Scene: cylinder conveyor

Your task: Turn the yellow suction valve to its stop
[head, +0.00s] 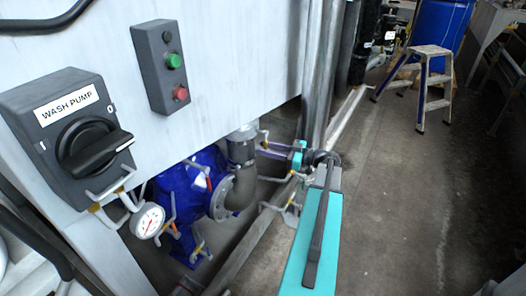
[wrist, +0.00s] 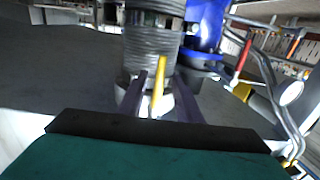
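The yellow valve handle (wrist: 159,86) stands upright in the middle of the wrist view, in front of a ribbed grey pipe (wrist: 152,45). My gripper (wrist: 160,88) has one dark purple finger on each side of the handle, with a visible gap on both sides. It looks open and not closed on the handle. In the head view my gripper (head: 264,147) reaches left, close to the grey pipe (head: 242,150) beside the blue pump (head: 190,190). I cannot make out the yellow handle there.
The wash pump switch box (head: 70,130), button box (head: 162,65) and pressure gauge (head: 148,220) are on the left. A red lever (wrist: 243,55) is right of the pipe. A step stool (head: 425,75) stands at the back on open floor (head: 410,190).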

